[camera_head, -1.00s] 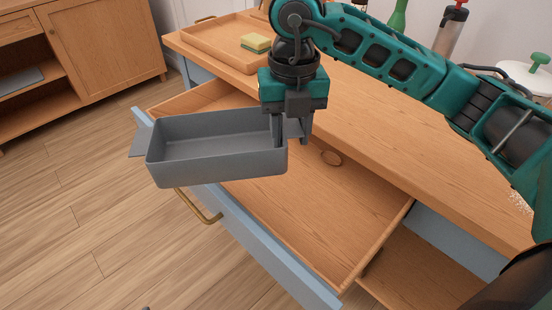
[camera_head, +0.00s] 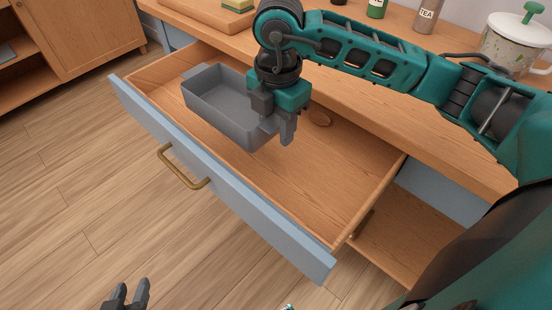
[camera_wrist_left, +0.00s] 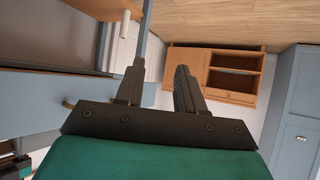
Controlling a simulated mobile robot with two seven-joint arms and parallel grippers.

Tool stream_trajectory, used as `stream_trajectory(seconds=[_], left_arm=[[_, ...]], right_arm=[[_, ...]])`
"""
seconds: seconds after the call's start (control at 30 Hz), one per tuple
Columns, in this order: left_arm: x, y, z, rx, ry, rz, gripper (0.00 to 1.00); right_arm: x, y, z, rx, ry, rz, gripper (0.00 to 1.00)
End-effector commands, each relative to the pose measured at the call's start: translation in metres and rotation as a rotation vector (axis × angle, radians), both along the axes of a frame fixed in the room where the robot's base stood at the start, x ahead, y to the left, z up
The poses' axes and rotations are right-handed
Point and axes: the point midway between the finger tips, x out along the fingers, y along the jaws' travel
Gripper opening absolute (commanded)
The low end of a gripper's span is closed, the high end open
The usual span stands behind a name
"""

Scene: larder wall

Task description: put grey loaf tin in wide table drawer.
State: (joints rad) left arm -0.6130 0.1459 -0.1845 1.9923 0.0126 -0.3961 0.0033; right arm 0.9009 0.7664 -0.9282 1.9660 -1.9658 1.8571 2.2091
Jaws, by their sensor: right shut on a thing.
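The grey loaf tin (camera_head: 218,103) is upright in the head view, over the left part of the open wide table drawer (camera_head: 225,192). I cannot tell whether its base touches the drawer floor. My right gripper (camera_head: 279,127) is shut on the tin's near right end, with a finger partly hidden by the rim. The drawer has a blue front and a brass handle (camera_head: 183,168). My left gripper (camera_head: 126,296) is low at the bottom edge, away from the drawer. In the left wrist view its fingers (camera_wrist_left: 160,82) stand apart with nothing between them.
The tabletop (camera_head: 375,112) overhangs the drawer. A tray with a sponge (camera_head: 237,5), a tea canister (camera_head: 427,14) and a lidded pot (camera_head: 515,45) stand on it. The drawer's right part is bare.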

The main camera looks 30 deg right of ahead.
Motion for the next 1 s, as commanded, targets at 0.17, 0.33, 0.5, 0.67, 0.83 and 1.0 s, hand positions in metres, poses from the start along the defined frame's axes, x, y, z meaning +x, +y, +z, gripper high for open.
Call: stream_trajectory(seconds=[0.17, 0.33, 0.5, 0.67, 0.83, 1.0], left_arm=[[0.003, -0.002, 0.001, -0.004, -0.005, -0.004, 0.38], [0.003, -0.004, 0.0, -0.006, -0.005, -0.007, 0.38], [0.003, -0.005, -0.004, -0.008, -0.002, -0.008, 0.38], [0.003, -0.007, -0.006, -0.011, -0.002, -0.013, 0.38], [0.005, -0.009, -0.002, -0.015, -0.007, -0.017, 0.38], [0.006, -0.01, 0.0, -0.016, -0.011, -0.017, 0.38]], right_arm=[[0.0, 0.0, -0.04, 0.001, 0.001, 0.0, 0.0], [0.001, 0.0, -0.053, 0.001, -0.002, -0.001, 0.0], [0.0, 0.0, -0.079, -0.001, 0.003, 0.0, 0.0], [0.0, 0.0, -0.104, 0.001, 0.001, 0.0, 0.0], [0.001, 0.0, -0.11, 0.001, -0.002, 0.0, 0.0], [0.0, 0.0, -0.11, 0.0, 0.001, 0.001, 0.4]])
